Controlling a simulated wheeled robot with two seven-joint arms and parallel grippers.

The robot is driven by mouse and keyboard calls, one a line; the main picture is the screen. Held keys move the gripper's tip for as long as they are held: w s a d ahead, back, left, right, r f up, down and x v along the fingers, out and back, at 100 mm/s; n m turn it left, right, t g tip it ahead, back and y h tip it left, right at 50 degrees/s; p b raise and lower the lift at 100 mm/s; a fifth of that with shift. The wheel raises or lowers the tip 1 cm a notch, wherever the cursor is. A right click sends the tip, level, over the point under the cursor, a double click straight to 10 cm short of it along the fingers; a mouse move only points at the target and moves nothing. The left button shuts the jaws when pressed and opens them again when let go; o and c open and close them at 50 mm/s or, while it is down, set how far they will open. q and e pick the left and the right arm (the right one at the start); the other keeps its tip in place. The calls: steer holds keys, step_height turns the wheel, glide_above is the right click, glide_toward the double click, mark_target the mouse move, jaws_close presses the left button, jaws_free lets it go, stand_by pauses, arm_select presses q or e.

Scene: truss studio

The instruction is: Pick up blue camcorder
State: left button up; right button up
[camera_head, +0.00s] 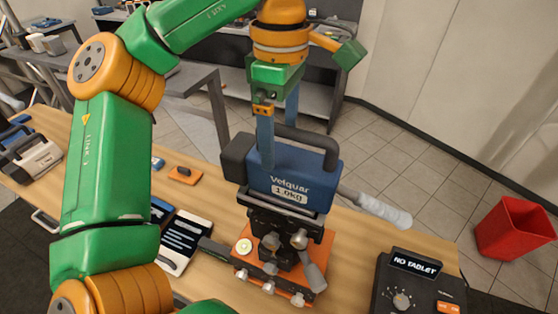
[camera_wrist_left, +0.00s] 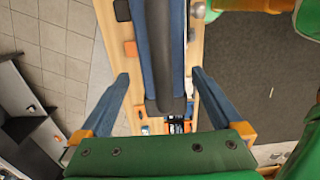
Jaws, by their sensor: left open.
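The blue camcorder (camera_head: 310,172), labelled "Velquar 1.0kg", has a dark top handle and a dark block at its left end. It sits upright on a black mount (camera_head: 275,222) on an orange base plate (camera_head: 318,255). My left gripper (camera_head: 279,146) points down over it, open, with one blue finger in front of the camcorder and the other behind. In the left wrist view the dark and blue camcorder (camera_wrist_left: 163,50) runs between the two spread fingers (camera_wrist_left: 160,76), with gaps on both sides. My right gripper does not show.
A wooden table (camera_head: 220,205) carries an orange block (camera_head: 184,175), a black and white device (camera_head: 183,243), and a "NO TABLET" control box (camera_head: 415,290). A grey-tipped handle (camera_head: 382,210) sticks out right of the mount. A red bin (camera_head: 515,228) stands on the floor.

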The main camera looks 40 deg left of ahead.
mark_target(288, 154)
arm_select(q)
steer(key=f, duration=0.1)
steer(key=d+f, duration=0.1)
steer(key=d+f+b, duration=0.1)
steer(key=shift+s+d+f, duration=0.1)
steer(key=shift+s+f, duration=0.05)
steer(key=shift+s, duration=0.15)
steer(key=shift+w+d+f, duration=0.1)
steer(key=shift+d+f, duration=0.1)
steer(key=shift+f, duration=0.1)
steer(key=shift+w+a+f, duration=0.1)
steer(key=shift+w+a, duration=0.15)
steer(key=shift+a, duration=0.5)
steer(key=shift+c, duration=1.3)
steer(key=shift+s, duration=0.1)
steer(key=c, duration=0.7)
steer(key=shift+d, duration=0.3)
jaws_close()
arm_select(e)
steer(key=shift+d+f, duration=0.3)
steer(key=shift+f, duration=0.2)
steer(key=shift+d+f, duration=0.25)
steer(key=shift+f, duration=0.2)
arm_select(q)
steer(key=shift+a, duration=0.15)
